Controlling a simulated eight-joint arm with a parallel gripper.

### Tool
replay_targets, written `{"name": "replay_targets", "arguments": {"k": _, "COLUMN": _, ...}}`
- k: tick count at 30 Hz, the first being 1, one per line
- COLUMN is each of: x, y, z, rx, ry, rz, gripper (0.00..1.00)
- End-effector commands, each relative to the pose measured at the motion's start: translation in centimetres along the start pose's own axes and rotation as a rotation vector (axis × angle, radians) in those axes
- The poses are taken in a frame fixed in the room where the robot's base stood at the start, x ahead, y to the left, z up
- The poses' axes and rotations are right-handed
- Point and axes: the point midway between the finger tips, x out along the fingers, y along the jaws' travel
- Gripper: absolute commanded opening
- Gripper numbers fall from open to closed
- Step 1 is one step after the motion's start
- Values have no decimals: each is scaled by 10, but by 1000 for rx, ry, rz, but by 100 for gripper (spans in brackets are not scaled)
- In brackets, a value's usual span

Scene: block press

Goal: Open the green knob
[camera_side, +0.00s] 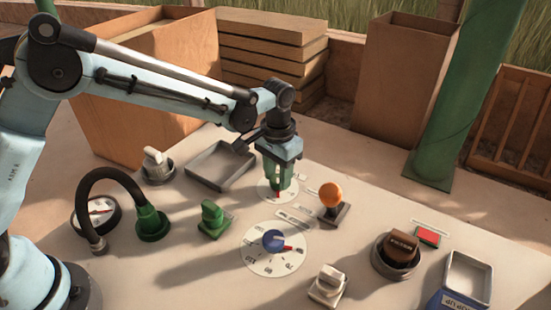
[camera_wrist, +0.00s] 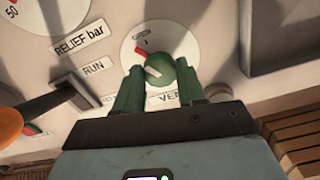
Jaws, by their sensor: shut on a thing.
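The green knob (camera_wrist: 160,70) sits at the centre of a white round dial (camera_wrist: 158,40) in the wrist view. It has a pale line on its top, and a red mark lies on the dial beside it. My gripper (camera_wrist: 159,76) has its two green fingers on either side of the knob and is shut on it. In the side view my gripper (camera_side: 278,180) points down at the small white dial (camera_side: 265,193) and hides most of the knob there. A label starting "VE" (camera_wrist: 165,98) is partly covered by the fingers.
A larger dial with a blue knob (camera_side: 273,240) lies in front of my gripper. An orange ball lever (camera_side: 331,196) stands close on the right. A green handle (camera_side: 212,219) is to the left, and a grey tray (camera_side: 208,179) lies behind left. A red button (camera_side: 428,236) is farther right.

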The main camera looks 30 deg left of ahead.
Motion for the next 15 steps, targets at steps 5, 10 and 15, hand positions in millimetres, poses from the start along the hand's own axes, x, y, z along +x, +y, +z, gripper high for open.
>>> {"name": "replay_targets", "arguments": {"k": 5, "x": 0, "y": 0, "z": 0, "rx": 151, "ry": 1, "rz": -1, "gripper": 9}}
{"name": "replay_targets", "arguments": {"k": 10, "x": 0, "y": 0, "z": 0, "rx": 271, "ry": 1, "rz": -1, "gripper": 9}}
{"name": "replay_targets", "arguments": {"k": 15, "x": 0, "y": 0, "z": 0, "rx": 358, "ry": 2, "rz": -1, "gripper": 9}}
